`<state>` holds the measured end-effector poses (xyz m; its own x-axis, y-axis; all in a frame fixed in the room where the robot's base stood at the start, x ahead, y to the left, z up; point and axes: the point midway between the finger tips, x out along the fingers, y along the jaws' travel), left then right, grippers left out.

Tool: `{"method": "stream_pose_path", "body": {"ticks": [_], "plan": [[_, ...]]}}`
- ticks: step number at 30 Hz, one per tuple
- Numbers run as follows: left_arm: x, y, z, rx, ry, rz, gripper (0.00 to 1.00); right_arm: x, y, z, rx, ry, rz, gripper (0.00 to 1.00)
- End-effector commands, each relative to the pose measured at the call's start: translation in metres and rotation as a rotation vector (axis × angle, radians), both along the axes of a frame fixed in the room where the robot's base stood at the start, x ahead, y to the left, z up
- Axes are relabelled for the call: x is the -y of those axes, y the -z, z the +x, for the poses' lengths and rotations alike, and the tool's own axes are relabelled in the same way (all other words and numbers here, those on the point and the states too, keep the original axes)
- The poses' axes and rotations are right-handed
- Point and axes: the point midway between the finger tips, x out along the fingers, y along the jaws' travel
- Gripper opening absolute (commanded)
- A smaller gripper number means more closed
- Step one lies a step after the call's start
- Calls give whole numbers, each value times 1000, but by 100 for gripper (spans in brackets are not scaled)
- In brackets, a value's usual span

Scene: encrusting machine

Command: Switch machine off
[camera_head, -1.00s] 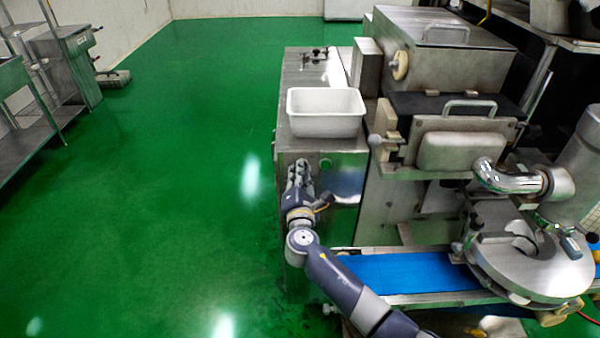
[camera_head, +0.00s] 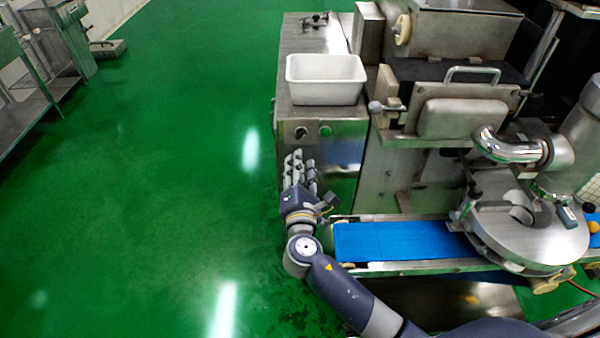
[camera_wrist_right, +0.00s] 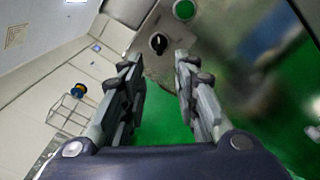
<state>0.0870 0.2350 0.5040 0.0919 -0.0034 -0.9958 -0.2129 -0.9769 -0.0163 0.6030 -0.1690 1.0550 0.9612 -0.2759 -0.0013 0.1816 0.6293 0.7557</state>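The encrusting machine (camera_head: 345,180) stands right of centre in the head view. Its front panel carries a dark rotary switch (camera_head: 301,133) at the left and a green button (camera_head: 325,131) beside it. In the right wrist view the black switch knob (camera_wrist_right: 158,44) sits on the metal panel ahead of the fingers, with the green button (camera_wrist_right: 184,10) above right of it. My right gripper (camera_head: 300,158) is just below the switch in the head view, apart from it. In the wrist view its fingers (camera_wrist_right: 160,75) are spread with nothing between them. My left gripper is not in view.
A white bin (camera_head: 326,80) sits on the machine top above the panel. A blue conveyor belt (camera_head: 400,241) runs to the right of my right arm. Open green floor (camera_head: 160,200) lies to the left. A metal table (camera_head: 30,110) stands at the far left.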

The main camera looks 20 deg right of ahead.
Motion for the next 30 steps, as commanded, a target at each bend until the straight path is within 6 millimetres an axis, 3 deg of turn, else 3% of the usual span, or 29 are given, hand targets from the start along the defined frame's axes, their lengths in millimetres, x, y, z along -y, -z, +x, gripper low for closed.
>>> {"method": "stream_pose_path", "body": {"ticks": [7,23,26,30], "plan": [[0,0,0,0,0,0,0,-6,0,-21,-1,-1,-1,28],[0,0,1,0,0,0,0,-6,0,-22,0,1,4,28],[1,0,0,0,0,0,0,2,6,-29,-15,27,70,28],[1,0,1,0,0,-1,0,33,34,-58,-77,141,354,28]]}}
